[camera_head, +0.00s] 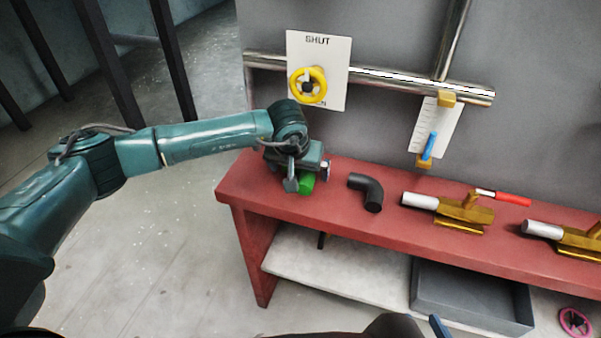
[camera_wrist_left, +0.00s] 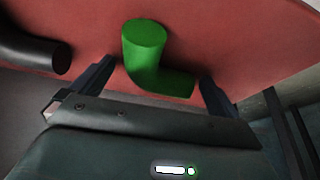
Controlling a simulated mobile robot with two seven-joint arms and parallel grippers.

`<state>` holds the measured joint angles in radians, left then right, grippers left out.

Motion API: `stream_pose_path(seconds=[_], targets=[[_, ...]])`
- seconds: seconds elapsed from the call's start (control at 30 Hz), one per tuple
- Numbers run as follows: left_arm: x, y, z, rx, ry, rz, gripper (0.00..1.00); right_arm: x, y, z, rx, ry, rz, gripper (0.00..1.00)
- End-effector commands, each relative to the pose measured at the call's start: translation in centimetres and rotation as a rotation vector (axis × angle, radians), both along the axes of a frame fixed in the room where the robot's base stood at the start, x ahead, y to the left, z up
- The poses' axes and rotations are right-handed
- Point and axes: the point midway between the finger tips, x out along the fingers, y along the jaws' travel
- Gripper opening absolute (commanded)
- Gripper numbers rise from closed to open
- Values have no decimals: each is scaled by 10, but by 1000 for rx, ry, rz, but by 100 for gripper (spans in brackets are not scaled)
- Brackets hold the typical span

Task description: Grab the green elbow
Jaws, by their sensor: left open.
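The green elbow (camera_wrist_left: 144,52) lies on the red bench (camera_wrist_left: 255,45), seen in the left wrist view between the two fingers of my left gripper (camera_wrist_left: 155,88). In the head view the green elbow (camera_head: 306,184) shows only in part, with my left gripper (camera_head: 302,185) over it and hiding the rest. My left gripper is open, with a finger on either side of the elbow's lower part. I cannot tell whether a finger touches it.
A black elbow (camera_head: 367,190) lies just right of the green one. A yellow handwheel (camera_head: 307,85) is on the wall pipe behind. A grey bin (camera_head: 472,300) sits on the lower shelf. The bench's left end is clear.

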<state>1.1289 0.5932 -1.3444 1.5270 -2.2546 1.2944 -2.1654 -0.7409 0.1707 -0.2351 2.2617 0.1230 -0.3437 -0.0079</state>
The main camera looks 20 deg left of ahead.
Motion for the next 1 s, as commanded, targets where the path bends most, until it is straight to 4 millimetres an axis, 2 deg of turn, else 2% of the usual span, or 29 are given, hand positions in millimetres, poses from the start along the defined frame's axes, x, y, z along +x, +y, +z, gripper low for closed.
stream_pose_path(seconds=[0.07,0.7,1.0], targets=[[0,0,0,0,0,0,98,0,0,0,1,0,0,36],[0,0,0,0,0,1,46,0,-1,0,1,-2,-3,36],[0,0,3,0,-2,1,45,0,-1,0,1,-2,-3,36]])
